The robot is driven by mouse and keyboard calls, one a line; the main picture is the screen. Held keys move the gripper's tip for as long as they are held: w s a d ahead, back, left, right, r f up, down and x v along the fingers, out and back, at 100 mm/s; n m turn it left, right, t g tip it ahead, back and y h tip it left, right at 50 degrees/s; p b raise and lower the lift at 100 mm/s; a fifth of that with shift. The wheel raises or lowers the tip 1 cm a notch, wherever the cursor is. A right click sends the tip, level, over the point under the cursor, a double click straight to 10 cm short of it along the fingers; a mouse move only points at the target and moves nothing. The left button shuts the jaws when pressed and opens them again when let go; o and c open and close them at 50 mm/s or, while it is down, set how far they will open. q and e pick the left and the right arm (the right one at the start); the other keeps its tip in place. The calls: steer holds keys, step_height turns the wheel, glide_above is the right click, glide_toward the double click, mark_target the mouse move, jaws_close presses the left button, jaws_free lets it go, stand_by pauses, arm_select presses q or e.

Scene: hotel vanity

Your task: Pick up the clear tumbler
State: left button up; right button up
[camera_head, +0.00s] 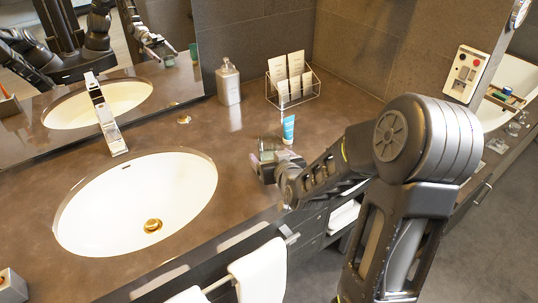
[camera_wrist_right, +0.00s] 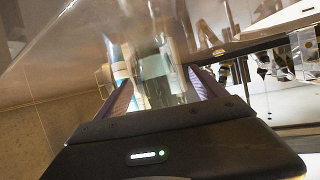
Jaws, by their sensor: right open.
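My right gripper (camera_head: 264,168) is low over the counter, right of the sink. Its two fingers are open in the right wrist view (camera_wrist_right: 165,92). A clear, glassy shape, which looks like the clear tumbler (camera_wrist_right: 155,72), shows between or just beyond the fingers. In the head view the tumbler (camera_head: 268,154) is mostly hidden by the gripper, and its outline is hard to make out. I cannot tell whether the fingers touch it. My left gripper is not directly in view.
A blue-and-white tube (camera_head: 288,130) stands just behind the gripper. A soap bottle (camera_head: 228,84) and a wire rack with cards (camera_head: 292,82) stand farther back. The sink (camera_head: 140,200) and its faucet (camera_head: 106,118) are to the left. Towels (camera_head: 258,272) hang at the front.

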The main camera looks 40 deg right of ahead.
steer(key=shift+w, duration=0.1)
steer(key=p+x, duration=0.1)
steer(key=x, duration=0.4)
steer(key=shift+d, duration=0.15)
stand_by(0.7)
steer(key=c, duration=1.7)
